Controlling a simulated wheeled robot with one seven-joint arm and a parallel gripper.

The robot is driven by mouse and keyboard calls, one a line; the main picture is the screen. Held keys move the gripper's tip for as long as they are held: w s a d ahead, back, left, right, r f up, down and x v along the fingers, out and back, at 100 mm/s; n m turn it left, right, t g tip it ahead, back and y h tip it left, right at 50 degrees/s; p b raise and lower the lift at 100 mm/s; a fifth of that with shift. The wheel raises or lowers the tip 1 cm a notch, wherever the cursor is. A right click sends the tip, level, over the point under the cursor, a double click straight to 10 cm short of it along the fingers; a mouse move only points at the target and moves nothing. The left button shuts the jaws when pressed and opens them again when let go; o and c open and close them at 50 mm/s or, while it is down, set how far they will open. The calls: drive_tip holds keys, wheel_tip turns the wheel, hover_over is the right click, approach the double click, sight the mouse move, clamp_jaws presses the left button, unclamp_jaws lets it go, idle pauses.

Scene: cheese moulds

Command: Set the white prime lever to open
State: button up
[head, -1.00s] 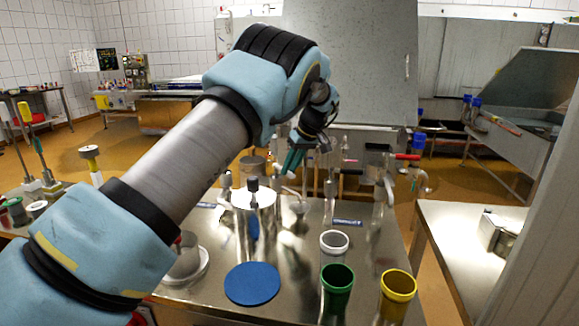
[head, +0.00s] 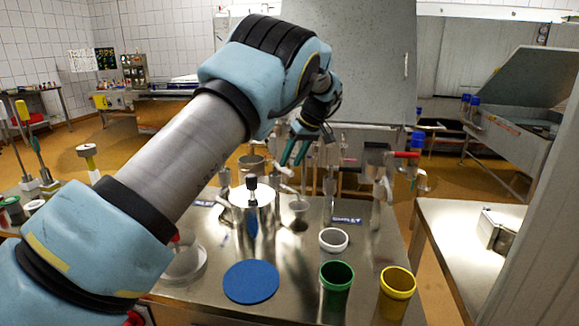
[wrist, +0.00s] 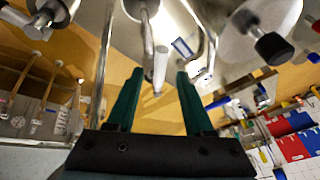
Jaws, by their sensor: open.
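My gripper (head: 292,164) has dark green fingers and is open and empty, above the back of the steel table. In the wrist view, a white rod-like piece (wrist: 160,66), which looks like the white prime lever, shows between and beyond the fingertips (wrist: 159,74). I cannot tell if either finger touches it. In the head view a small pale handle (head: 287,172) shows just below the fingers, partly hidden by them and by nearby pipes. I cannot read the lever's setting.
A steel canister (head: 252,208) with a black knob stands in front of the fittings. A red-handled valve (head: 407,155) is to the right. A blue disc (head: 251,282), a green cup (head: 336,277), a yellow cup (head: 398,283) and a white ring (head: 333,240) are nearer.

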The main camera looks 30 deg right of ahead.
drive_tip(key=b+v, duration=0.1)
drive_tip(key=v, duration=0.7)
drive_tip(key=shift+r, duration=0.25)
drive_tip(key=shift+s, duration=0.1)
drive_tip(key=shift+c, duration=0.8)
drive_tip(key=w+a+h, duration=0.1)
drive_tip(key=w+a, duration=0.1)
drive_tip(key=w+a+f+p, duration=0.1)
drive_tip(key=w+a, duration=0.1)
drive_tip(key=w+a+f+t+h+p, duration=0.1)
drive_tip(key=w+a, duration=0.1)
drive_tip(key=w, duration=0.1)
drive_tip(key=shift+w+a+n+h, duration=0.1)
drive_tip(key=shift+a+n+h, duration=0.15)
drive_tip(key=shift+n+h, duration=0.05)
clamp_jaws()
drive_tip(key=s+a+f+m+h+p, duration=0.1)
drive_tip(key=s+a+m+h+p, duration=0.2)
drive_tip(key=s+h, duration=0.4)
drive_tip(key=w+d+f+n+y+p, duration=0.1)
drive_tip(key=w+d+f+p, duration=0.1)
drive_tip(key=f, duration=0.6)
drive_tip(key=shift+w+d, duration=0.7)
drive_tip(key=shift+w, duration=0.2)
